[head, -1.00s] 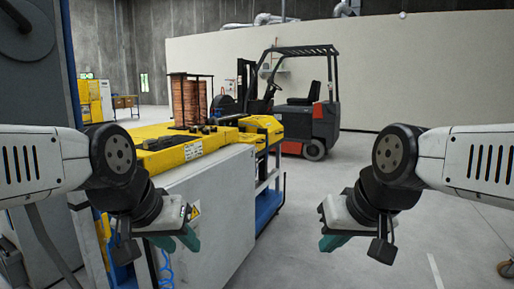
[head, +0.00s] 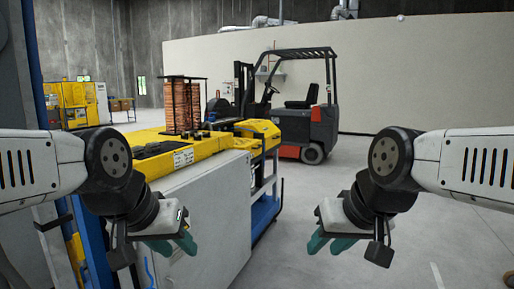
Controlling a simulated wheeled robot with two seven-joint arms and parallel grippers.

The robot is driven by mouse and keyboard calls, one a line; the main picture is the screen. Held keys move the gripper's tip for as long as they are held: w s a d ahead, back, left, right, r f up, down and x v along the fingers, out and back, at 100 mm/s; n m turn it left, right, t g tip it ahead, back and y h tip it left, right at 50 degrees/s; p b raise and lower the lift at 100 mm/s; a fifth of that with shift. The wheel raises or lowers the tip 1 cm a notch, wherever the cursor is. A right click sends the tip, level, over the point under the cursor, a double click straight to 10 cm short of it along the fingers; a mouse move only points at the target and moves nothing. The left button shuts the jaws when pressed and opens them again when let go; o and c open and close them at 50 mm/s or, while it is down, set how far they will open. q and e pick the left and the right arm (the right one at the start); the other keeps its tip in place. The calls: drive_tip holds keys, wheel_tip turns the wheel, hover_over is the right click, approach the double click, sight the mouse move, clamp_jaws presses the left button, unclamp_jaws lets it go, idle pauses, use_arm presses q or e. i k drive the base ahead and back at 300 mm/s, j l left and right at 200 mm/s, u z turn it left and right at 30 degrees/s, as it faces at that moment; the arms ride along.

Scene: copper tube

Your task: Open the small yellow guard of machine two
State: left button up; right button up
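A machine with a yellow top (head: 200,150) and a grey-white side cabinet (head: 208,215) stands left of centre. A yellow cover-like part (head: 258,128) sits at its far right end; I cannot tell whether it is the small guard of machine two. My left gripper (head: 176,244) hangs in front of the cabinet's near side, with teal fingertips. My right gripper (head: 328,241) hangs over bare floor, right of the machine and apart from it. Its teal fingers show a small gap, and nothing is seen between them. The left fingers overlap in view, so their opening is unclear.
A rack of copper-coloured tubes (head: 182,104) stands on the machine. A blue-framed grey cabinet (head: 20,75) is close on the left. A red and black forklift (head: 308,115) is parked behind. Grey floor (head: 370,180) is open on the right.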

sight(255, 146)
drive_tip(key=i+l, duration=0.2)
drive_tip(key=i, duration=0.35)
drive_tip(key=i+l+u, duration=0.1)
drive_tip(key=i, duration=0.45)
drive_tip(key=i+l, duration=0.3)
drive_tip(key=i, duration=0.25)
drive_tip(key=i+l+u, duration=0.15)
drive_tip(key=i, duration=0.4)
drive_tip(key=i+l, duration=0.4)
drive_tip(key=i, duration=0.15)
drive_tip(key=i+l+u, duration=0.1)
drive_tip(key=i+l, duration=0.2)
drive_tip(key=i, duration=0.25)
